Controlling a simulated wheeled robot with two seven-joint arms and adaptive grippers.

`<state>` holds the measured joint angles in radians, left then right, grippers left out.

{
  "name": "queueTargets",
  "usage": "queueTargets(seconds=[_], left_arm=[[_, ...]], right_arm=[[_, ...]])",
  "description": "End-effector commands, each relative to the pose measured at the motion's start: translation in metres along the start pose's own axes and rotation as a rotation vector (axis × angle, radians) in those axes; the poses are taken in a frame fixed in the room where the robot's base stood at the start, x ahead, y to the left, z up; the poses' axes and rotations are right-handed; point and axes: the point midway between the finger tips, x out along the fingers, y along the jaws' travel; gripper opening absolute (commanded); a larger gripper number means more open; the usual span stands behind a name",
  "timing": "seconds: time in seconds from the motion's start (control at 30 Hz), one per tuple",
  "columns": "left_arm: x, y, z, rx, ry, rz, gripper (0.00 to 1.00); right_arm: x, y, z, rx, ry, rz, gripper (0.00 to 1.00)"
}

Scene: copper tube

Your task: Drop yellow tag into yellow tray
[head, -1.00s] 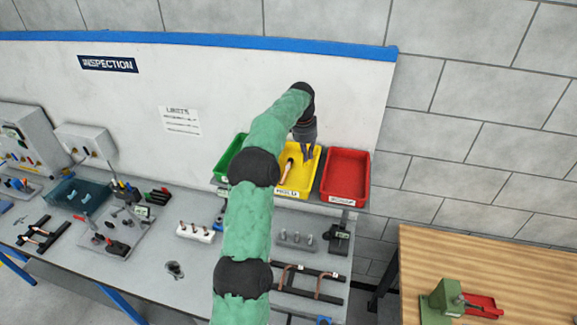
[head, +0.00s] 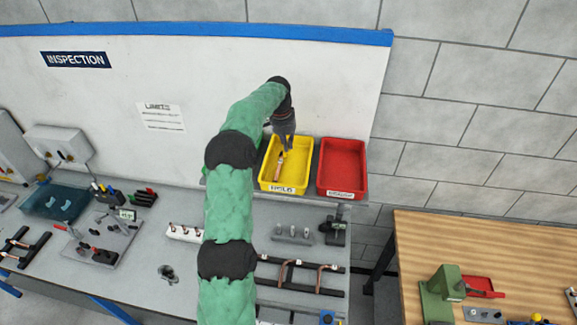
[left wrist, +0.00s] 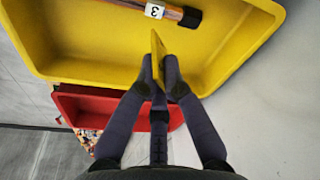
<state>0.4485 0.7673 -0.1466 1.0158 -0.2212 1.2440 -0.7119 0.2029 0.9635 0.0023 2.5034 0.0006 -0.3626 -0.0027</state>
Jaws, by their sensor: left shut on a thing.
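The yellow tray (head: 299,170) stands on the shelf at the back of the bench, and its wall and floor fill much of the left wrist view (left wrist: 100,60). A copper tube (head: 279,165) with a black end and a white "3" label (left wrist: 153,11) lies in it. My left gripper (head: 287,145) points down over the tray's far part. In the left wrist view its fingers (left wrist: 161,78) are shut on the thin yellow tag (left wrist: 157,60), seen nearly edge-on over the tray. The tag cannot be made out in the head view. My right gripper is out of view.
A red tray (head: 343,167) stands close to the right of the yellow tray. The white board (head: 330,90) rises behind them. Below the shelf are a grey block with pegs (head: 292,234) and a black rack with bent copper tubes (head: 300,275).

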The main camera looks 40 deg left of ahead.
Motion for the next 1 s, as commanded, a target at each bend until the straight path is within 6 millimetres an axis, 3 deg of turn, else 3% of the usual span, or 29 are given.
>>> queueTargets(seconds=[0.2, 0.53, 0.57, 0.63, 1.0], left_arm=[[0.013, 0.001, 0.002, 0.001, 0.0, 0.0, 0.0], [0.015, 0.001, 0.002, 0.001, 0.0, 0.0, 0.0], [0.015, 0.001, 0.002, 0.001, 0.0, 0.0, 0.17], [0.015, 0.001, 0.002, 0.001, 0.0, 0.0, 0.36], [0.013, 0.0, 0.002, 0.001, 0.001, 0.0, 0.36]], right_arm=[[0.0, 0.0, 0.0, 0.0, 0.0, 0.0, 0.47], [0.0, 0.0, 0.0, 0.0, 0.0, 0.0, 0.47], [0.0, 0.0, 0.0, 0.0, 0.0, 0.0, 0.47], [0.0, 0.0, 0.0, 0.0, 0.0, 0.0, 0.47], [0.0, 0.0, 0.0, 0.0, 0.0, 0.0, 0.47]])
